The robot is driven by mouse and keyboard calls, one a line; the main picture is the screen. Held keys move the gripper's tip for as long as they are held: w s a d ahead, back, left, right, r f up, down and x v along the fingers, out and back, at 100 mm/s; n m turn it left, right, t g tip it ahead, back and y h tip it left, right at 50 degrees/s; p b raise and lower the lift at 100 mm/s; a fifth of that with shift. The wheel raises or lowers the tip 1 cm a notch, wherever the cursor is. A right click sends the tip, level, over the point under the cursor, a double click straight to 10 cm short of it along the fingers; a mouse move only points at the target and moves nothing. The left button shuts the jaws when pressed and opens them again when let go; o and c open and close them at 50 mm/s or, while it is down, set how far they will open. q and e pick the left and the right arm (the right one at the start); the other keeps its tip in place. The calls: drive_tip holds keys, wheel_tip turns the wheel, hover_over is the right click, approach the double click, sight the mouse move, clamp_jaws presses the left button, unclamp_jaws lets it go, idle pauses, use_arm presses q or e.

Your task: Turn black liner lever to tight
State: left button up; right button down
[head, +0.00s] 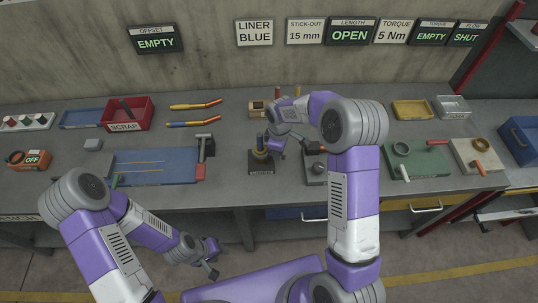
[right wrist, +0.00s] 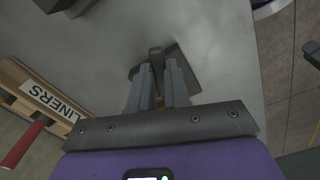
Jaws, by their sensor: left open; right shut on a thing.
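My right gripper (head: 276,146) is over the middle of the bench, beside a dark block with an orange and blue post (head: 260,150). In the right wrist view the gripper (right wrist: 158,98) is shut on a dark part (right wrist: 157,57) with a wider dark piece around its far end. I cannot tell for sure whether this is the black liner lever, or which way it points. Another block with a round knob (head: 317,169) and a dark top piece stands just to the right, partly behind my arm. My left gripper (head: 211,262) is open and empty, low in front of the bench.
A wooden rack marked LINERS (right wrist: 40,90) holds a red rod close to the right gripper. A blue mat (head: 150,165) lies left and a green plate (head: 420,172) right. Signs on the wall include LINER BLUE (head: 254,33). The bench's front left-centre is clear.

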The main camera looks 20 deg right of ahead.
drive_tip(key=shift+w+d+n, duration=0.35)
drive_tip(key=shift+w+n, duration=0.25)
drive_tip(key=shift+n, duration=0.6)
drive_tip(key=c, duration=1.1)
unclamp_jaws()
wheel_tip(320, 180, up, 8)
drive_tip(key=shift+f, duration=0.15)
